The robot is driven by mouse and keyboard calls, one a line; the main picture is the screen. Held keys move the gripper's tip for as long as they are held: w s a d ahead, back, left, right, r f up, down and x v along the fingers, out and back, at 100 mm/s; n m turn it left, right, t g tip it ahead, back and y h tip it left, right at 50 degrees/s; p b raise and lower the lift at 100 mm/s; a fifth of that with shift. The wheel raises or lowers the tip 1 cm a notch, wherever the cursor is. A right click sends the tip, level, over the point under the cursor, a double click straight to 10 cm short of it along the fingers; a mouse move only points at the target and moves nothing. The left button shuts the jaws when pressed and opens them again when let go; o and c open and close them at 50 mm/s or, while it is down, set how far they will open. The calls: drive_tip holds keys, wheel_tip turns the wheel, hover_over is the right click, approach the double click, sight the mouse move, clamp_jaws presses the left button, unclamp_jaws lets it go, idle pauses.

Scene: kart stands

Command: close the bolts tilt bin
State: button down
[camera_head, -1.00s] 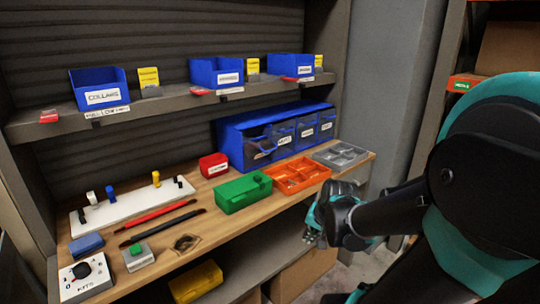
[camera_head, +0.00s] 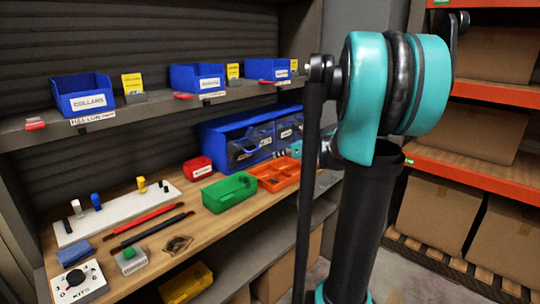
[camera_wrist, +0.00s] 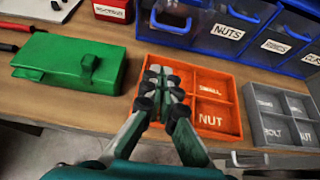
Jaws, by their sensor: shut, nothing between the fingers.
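The blue tilt-bin unit (camera_head: 222,132) stands at the back right of the bench. Its leftmost bin (camera_head: 246,152) appears tilted out, with its front leaning forward; its label is not readable, so I cannot confirm it is the bolts bin. In the wrist view this bin (camera_wrist: 172,20) shows at the top, beside the upright front of the NUTS bin (camera_wrist: 228,30). My gripper (camera_wrist: 168,97) is shut and empty, over the orange tray and apart from the bins. In the head view my arm hides most of the gripper and the unit's right end.
The orange divided tray (camera_wrist: 226,85) lies under my gripper. A green box (camera_wrist: 75,62) is left of it and a grey divided tray (camera_wrist: 262,122) right. A red box (camera_head: 198,168) stands left of the bins. Blue bins (camera_head: 198,76) line the shelf above.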

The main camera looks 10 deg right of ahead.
sight(240, 147)
drive_tip(key=w+r+x, duration=0.1)
drive_tip(key=r+x, duration=0.1)
drive_tip(key=x, duration=0.9)
drive_tip(key=shift+w+a, duration=0.2)
drive_tip(key=shift+a, duration=0.35)
drive_tip(key=shift+a+r, duration=0.1)
drive_tip(key=shift+r, duration=0.1)
drive_tip(key=shift+w+r, duration=0.2)
drive_tip(key=shift+w+a+r+g+h, duration=0.4)
drive_tip(key=shift+w+r+g, duration=0.1)
drive_tip(key=shift+g, duration=0.1)
